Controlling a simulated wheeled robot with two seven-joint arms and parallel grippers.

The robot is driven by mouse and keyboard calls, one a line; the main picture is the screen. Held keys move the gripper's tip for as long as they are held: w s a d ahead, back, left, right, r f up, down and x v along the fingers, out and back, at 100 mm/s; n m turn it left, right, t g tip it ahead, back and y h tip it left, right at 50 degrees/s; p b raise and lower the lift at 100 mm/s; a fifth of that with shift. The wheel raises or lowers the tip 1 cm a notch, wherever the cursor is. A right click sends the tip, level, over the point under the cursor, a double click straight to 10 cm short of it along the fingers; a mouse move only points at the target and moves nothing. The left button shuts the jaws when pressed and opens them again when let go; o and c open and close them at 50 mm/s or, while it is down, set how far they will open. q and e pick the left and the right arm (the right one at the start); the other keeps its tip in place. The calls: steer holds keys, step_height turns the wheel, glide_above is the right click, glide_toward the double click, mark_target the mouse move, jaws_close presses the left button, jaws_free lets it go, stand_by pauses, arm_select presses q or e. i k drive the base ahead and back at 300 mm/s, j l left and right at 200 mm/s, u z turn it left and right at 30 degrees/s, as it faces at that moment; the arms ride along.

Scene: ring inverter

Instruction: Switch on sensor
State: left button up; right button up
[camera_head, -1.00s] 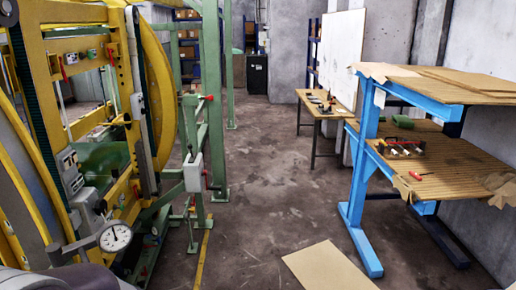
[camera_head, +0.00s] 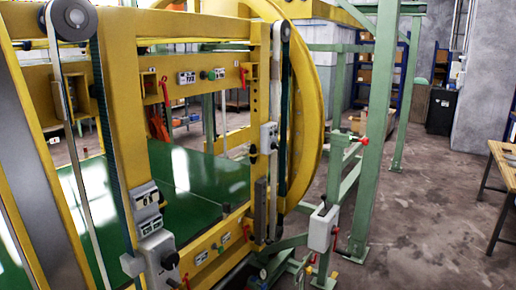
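The yellow ring inverter (camera_head: 118,130) fills the left and middle of the head view, with a green platform (camera_head: 190,185) inside its frame. A small box with a display (camera_head: 187,78) and a green round knob (camera_head: 204,75) sit on its upper crossbar. A grey control box (camera_head: 158,250) with a black knob is on the near post, below a smaller white box (camera_head: 144,198). Another grey box (camera_head: 268,137) is on the far post. I cannot tell which part is the sensor. Neither of my grippers is in view.
A green steel frame (camera_head: 378,130) carries a white box (camera_head: 322,228) right of the machine. Concrete floor (camera_head: 420,215) is open further right. A wooden table (camera_head: 503,160) stands at the right edge. A dark cabinet (camera_head: 441,110) stands at the back.

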mark_target(273, 146)
steer(key=i+l, duration=0.15)
steer(key=i, duration=0.4)
steer(key=i+l+u, duration=0.1)
steer(key=i, duration=0.45)
steer(key=i+l, duration=0.3)
steer(key=i, duration=0.2)
steer(key=i+j+u, duration=0.1)
steer(key=i+j, duration=0.25)
steer(key=i+l, duration=0.35)
steer(key=i, duration=0.05)
